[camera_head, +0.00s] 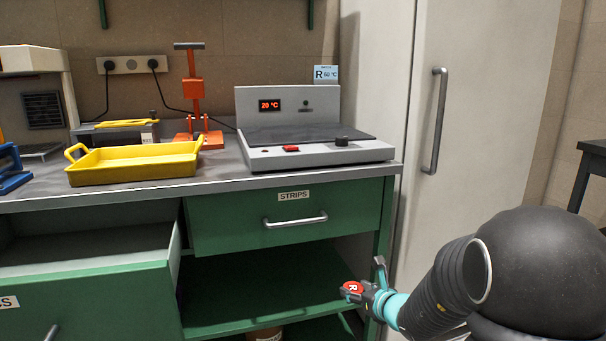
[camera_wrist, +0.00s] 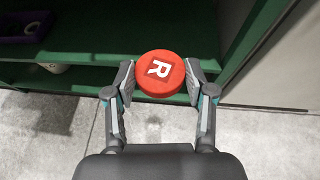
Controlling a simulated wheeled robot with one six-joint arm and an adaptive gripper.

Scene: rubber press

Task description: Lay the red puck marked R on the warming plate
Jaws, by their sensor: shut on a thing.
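The red puck (camera_wrist: 160,73) with a white R is held between the fingertips of my gripper (camera_wrist: 161,82) in the wrist view. In the head view the puck (camera_head: 352,288) shows at the end of my gripper (camera_head: 362,283), low in front of the cabinet's open shelf and below the counter. The warming plate (camera_head: 310,133) stands on the counter's right end, apart from the puck. It has a dark flat top, a red 20 °C display, a red switch and a black knob. A small sign reading R 60 °C stands on its back panel. The dark top is bare.
A yellow tray (camera_head: 133,167) and an orange press (camera_head: 194,100) stand left of the plate. The STRIPS drawer (camera_head: 290,215) is shut; a lower left drawer (camera_head: 90,285) is pulled out. A tall pale cabinet (camera_head: 470,90) rises at right. A dark stool or table (camera_head: 590,165) is at far right.

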